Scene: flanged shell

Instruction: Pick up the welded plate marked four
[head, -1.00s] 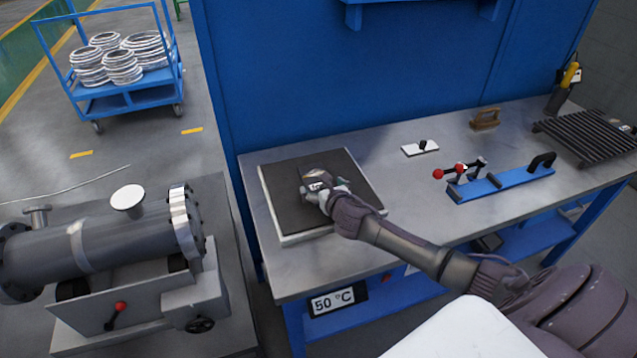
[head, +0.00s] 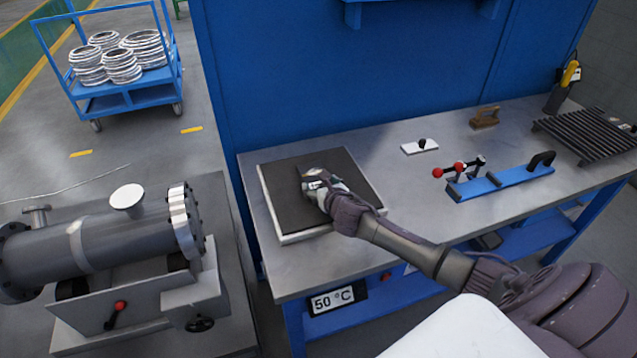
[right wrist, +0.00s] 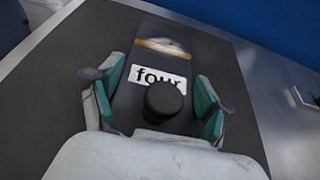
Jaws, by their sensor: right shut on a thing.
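The welded plate (right wrist: 125,103) lies on the dark mat (head: 277,200) on the workbench. In the right wrist view it is a dark grey strip with a bright weld seam, yellowish at the edge, and a white label reading "four" (right wrist: 155,77). A round black piece covers part of the label; I cannot tell what it belongs to. My right gripper (head: 313,183) is shut on the plate, with a teal-padded finger on each long side in the right wrist view (right wrist: 158,108). In the head view the gripper mostly hides the plate. My left gripper is not in view.
Right of the mat are a white plate with a black knob (head: 412,150), a blue clamp fixture (head: 500,183), a wooden-handled brush (head: 486,118) and a slatted rack (head: 590,136). A blue wall (head: 330,90) stands behind the bench. A flanged shell (head: 120,240) is at left.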

